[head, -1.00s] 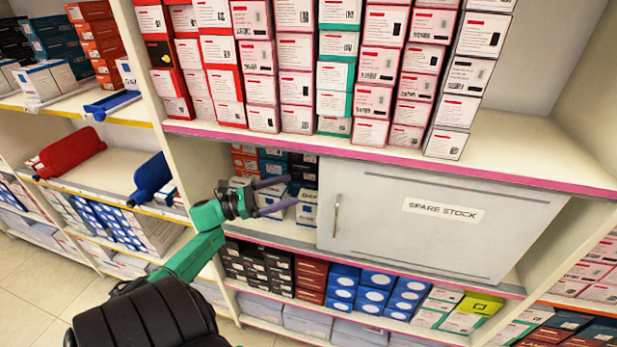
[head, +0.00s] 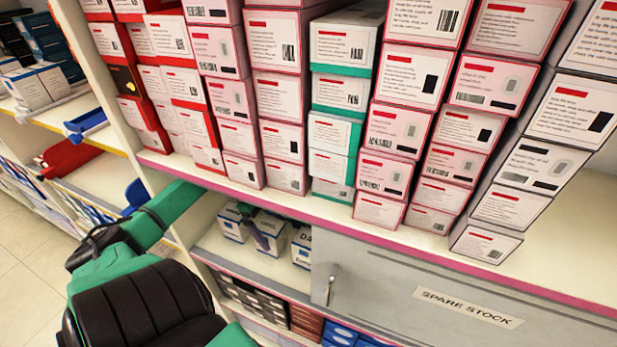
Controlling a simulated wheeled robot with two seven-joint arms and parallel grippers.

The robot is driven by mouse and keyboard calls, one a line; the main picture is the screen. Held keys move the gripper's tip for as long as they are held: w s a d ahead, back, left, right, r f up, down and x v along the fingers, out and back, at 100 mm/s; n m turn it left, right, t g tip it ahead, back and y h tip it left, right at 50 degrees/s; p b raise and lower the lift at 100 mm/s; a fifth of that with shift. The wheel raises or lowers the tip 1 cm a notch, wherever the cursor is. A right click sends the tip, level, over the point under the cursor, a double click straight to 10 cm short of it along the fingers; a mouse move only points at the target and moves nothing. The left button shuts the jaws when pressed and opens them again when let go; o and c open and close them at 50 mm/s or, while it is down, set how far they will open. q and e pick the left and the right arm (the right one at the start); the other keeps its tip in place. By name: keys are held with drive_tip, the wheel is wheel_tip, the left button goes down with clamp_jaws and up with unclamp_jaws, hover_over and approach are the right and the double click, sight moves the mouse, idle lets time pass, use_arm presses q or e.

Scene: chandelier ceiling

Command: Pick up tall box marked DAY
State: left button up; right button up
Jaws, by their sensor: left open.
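White boxes with blue lower bands stand in the open compartment left of the sliding panel. The rightmost box (head: 301,248) has lettering that starts with "DA"; the rest is cut off or too small to read. A similar box (head: 273,224) stands to its left, and another (head: 230,224) farther left. My left gripper (head: 258,233) is open; a purple-grey finger shows in front of the middle box. Its wrist is hidden behind the pink shelf edge, and I cannot tell whether it touches a box. My right gripper is not in view.
The pink-edged shelf (head: 330,220) runs just above the compartment and carries tall stacks of red, pink and green boxes. The grey SPARE STOCK panel (head: 400,293) with its handle bounds the compartment on the right. Bare shelf floor (head: 255,262) lies before the boxes.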

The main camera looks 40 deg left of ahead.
sight(302, 237)
use_arm(q)
drive_tip(key=d, duration=0.1)
drive_tip(key=w+d+p, duration=0.1)
drive_tip(key=d, duration=0.1)
drive_tip(key=d+r, duration=0.1)
drive_tip(key=d, duration=0.1)
drive_tip(key=shift+w+p, duration=0.15)
drive_tip(key=shift+p, duration=0.2)
drive_tip(key=d, duration=0.1)
drive_tip(key=w+d, duration=0.1)
drive_tip(key=w+d+p, duration=0.1)
drive_tip(key=shift+d+f, duration=0.25)
drive_tip(key=shift+f, duration=0.05)
drive_tip(key=x, duration=0.2)
drive_tip(key=p+x, duration=0.1)
drive_tip(key=x, duration=0.1)
drive_tip(key=shift+s+d+f, duration=0.15)
drive_tip(key=shift+f, duration=0.5)
drive_tip(key=c, duration=1.4)
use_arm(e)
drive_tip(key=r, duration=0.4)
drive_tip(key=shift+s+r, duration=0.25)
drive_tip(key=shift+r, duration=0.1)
use_arm(q)
drive_tip(key=shift+r, duration=0.15)
